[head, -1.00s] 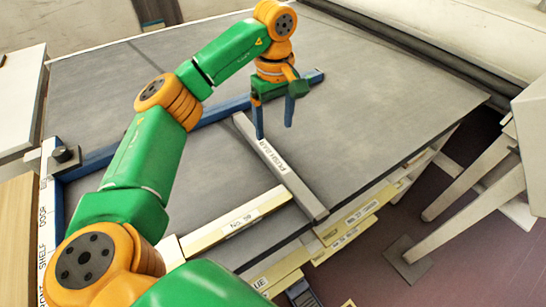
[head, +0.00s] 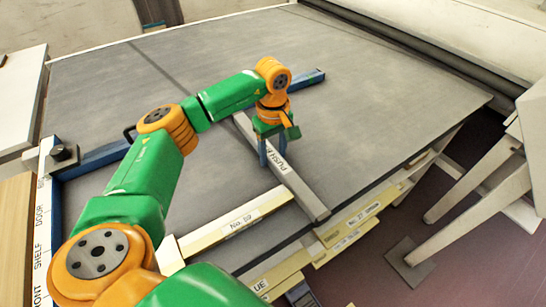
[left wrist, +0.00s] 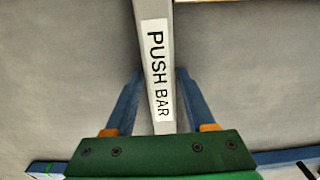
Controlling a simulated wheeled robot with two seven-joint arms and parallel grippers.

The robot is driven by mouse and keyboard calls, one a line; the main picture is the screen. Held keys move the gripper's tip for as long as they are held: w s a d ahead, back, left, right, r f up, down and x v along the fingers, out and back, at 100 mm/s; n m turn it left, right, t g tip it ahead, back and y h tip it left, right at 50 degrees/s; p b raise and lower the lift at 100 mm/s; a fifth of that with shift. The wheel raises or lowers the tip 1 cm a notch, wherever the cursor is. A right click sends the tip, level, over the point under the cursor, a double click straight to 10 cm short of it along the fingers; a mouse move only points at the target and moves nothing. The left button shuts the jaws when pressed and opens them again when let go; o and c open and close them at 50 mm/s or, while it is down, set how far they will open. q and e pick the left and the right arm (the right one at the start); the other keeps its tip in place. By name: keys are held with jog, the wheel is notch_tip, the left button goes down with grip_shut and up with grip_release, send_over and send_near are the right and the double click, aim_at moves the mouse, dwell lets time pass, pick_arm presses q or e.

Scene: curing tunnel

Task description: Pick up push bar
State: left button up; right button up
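The push bar (head: 300,190) is a long grey bar with a white "PUSH BAR" label. It lies on the grey table top, running from the blue rail toward the front edge. My left gripper (head: 273,163) points down over its labelled part. In the left wrist view the push bar (left wrist: 155,15) runs between the two blue fingers of my left gripper (left wrist: 160,82), one on each side. The fingers look open, with their tips close beside the bar; contact is not clear. My right gripper is not in view.
A blue rail (head: 98,157) crosses the table (head: 400,95) behind the bar. A cream bar labelled "No. 59" (head: 235,222) lies left of the bar's near end. Yellow labelled strips (head: 345,227) line the front edge. White legs (head: 470,185) stand at right.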

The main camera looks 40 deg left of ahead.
pick_arm(q)
grip_shut()
